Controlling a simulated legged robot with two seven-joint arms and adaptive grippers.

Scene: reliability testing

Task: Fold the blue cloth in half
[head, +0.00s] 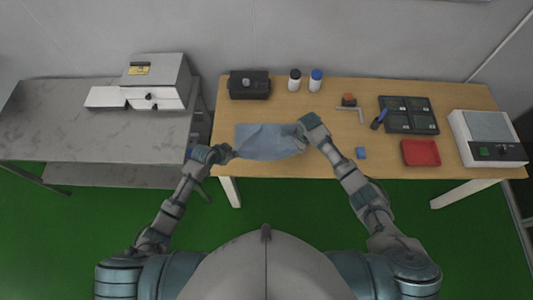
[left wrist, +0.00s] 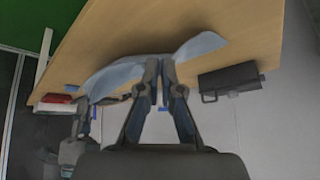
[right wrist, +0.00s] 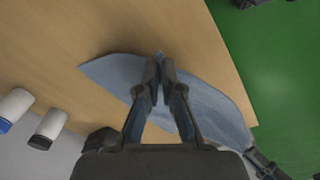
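The blue cloth (head: 265,140) lies near the left end of the wooden table, with a raised, wrinkled surface. It also shows in the left wrist view (left wrist: 120,73) and the right wrist view (right wrist: 215,108). My left gripper (head: 232,153) is at the cloth's front left corner, its fingers nearly together at the cloth's edge in the left wrist view (left wrist: 160,62). My right gripper (head: 301,131) is at the cloth's right side, its fingers close together on the cloth in the right wrist view (right wrist: 160,58). The fingers hide the pinched parts.
A black box (head: 249,84) and two bottles (head: 295,80) stand behind the cloth. A small blue block (head: 361,153), a red tray (head: 421,152), a black divided tray (head: 430,104) and a grey device (head: 487,138) are to the right. A metal bench (head: 70,125) adjoins the left.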

